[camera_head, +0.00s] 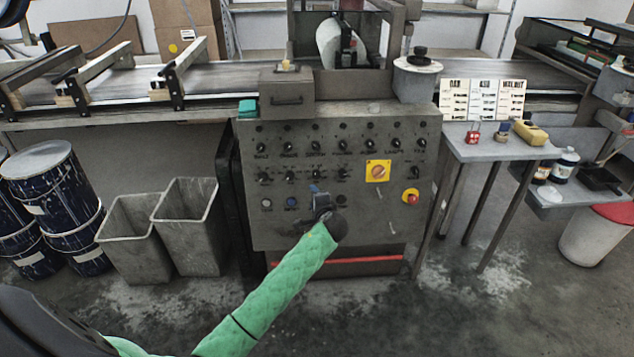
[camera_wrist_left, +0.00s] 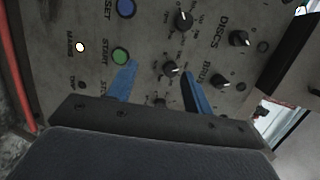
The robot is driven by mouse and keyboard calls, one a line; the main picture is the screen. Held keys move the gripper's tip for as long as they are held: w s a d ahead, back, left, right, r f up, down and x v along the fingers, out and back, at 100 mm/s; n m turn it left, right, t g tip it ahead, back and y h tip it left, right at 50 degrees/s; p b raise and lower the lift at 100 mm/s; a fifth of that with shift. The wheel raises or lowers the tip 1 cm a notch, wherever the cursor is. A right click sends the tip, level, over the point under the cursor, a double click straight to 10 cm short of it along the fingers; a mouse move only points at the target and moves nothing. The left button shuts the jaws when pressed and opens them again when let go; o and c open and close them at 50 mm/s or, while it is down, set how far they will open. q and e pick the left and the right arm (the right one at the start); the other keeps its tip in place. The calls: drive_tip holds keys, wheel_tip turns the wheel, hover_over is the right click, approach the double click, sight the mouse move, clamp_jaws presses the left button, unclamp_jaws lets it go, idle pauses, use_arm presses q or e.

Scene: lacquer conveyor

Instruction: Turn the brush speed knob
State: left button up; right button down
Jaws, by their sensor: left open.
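The grey control panel (camera_head: 265,225) faces me with rows of small dark knobs; its labels are too small to read in the head view. My left gripper (camera_head: 316,187) is in front of the panel's lower middle. In the left wrist view, the blue fingers (camera_wrist_left: 160,78) are apart. A black knob (camera_wrist_left: 171,68) with a white pointer shows between the fingertips, with no clear grip on it. A "BRUSH" label lies right of it, beside another knob (camera_wrist_left: 218,81). I cannot tell which knob sets brush speed. My right gripper is out of view.
A green button (camera_wrist_left: 120,56) and a blue button (camera_wrist_left: 125,8) are close to the fingers. The panel also has a yellow-backed switch (camera_head: 378,171) and a red stop button (camera_head: 411,197). Grey bins (camera_head: 136,240) and blue drums (camera_head: 55,195) stand left, a side table (camera_head: 480,150) right.

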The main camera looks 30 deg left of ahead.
sight(316, 176)
use_arm(q)
drive_tip(key=shift+w+a+f+m+t, duration=0.1)
drive_tip(key=shift+w+a+m+t, duration=0.6)
drive_tip(key=shift+w+m, duration=1.15)
drive_tip(key=shift+w+a+m+t, duration=0.7)
drive_tip(key=shift+w+m, duration=0.8)
drive_tip(key=shift+m, duration=0.6)
drive_tip(key=shift+w+a+f+m+t, duration=0.1)
drive_tip(key=shift+w+a+m+t, duration=0.6)
drive_tip(key=shift+w+m, duration=1.15)
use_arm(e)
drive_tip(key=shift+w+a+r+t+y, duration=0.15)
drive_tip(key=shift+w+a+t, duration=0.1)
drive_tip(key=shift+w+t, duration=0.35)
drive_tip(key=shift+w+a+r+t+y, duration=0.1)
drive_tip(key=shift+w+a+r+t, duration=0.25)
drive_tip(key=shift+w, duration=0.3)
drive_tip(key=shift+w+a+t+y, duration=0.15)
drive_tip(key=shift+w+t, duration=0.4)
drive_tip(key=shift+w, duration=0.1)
use_arm(q)
drive_tip(key=shift+s, duration=0.15)
